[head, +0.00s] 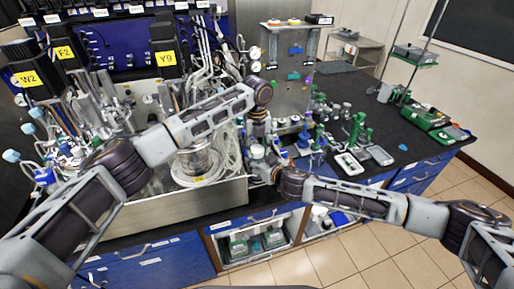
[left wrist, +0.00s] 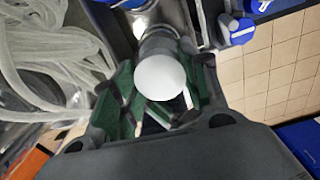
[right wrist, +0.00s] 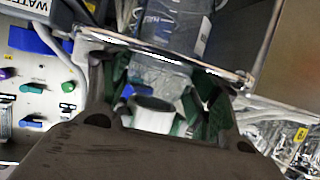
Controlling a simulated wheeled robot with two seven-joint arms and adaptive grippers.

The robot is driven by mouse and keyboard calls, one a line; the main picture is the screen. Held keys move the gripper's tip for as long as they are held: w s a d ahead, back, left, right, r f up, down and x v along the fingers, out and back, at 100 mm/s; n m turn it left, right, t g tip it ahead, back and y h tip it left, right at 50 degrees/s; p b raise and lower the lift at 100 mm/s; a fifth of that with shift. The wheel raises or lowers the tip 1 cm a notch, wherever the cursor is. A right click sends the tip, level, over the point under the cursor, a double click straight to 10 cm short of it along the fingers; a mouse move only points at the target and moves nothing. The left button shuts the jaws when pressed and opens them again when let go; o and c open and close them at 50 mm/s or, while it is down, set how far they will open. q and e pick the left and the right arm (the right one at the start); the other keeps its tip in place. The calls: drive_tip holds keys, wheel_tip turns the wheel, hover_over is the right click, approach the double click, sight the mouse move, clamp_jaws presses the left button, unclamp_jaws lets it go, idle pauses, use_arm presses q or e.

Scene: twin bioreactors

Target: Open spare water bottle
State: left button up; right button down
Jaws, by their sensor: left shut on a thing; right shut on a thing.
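The two grippers meet at the front of the bench, just right of the steel tray. My left gripper (head: 257,143) reaches down from above and is shut on a round white cap (left wrist: 160,75), seen face-on between its green-lined fingers. My right gripper (head: 270,171) comes in from the right, below the left one. In the right wrist view a pale, round-topped piece (right wrist: 154,114), apparently part of the water bottle, sits between its fingers. The fingers hide most of the bottle. I cannot tell whether the cap is still seated on it.
The steel tray (head: 150,212) with coiled clear tubing (head: 225,160) and a glass vessel stands just left of the grippers. Green stands (head: 357,130) and grey devices (head: 380,155) are to the right. An open drawer compartment (head: 258,242) is below. The black benchtop at far right has free room.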

use_arm(q)
drive_tip(key=o, duration=1.1)
drive_tip(key=shift+r, duration=0.1)
drive_tip(key=shift+r, duration=2.2)
drive_tip(key=shift+r, duration=0.1)
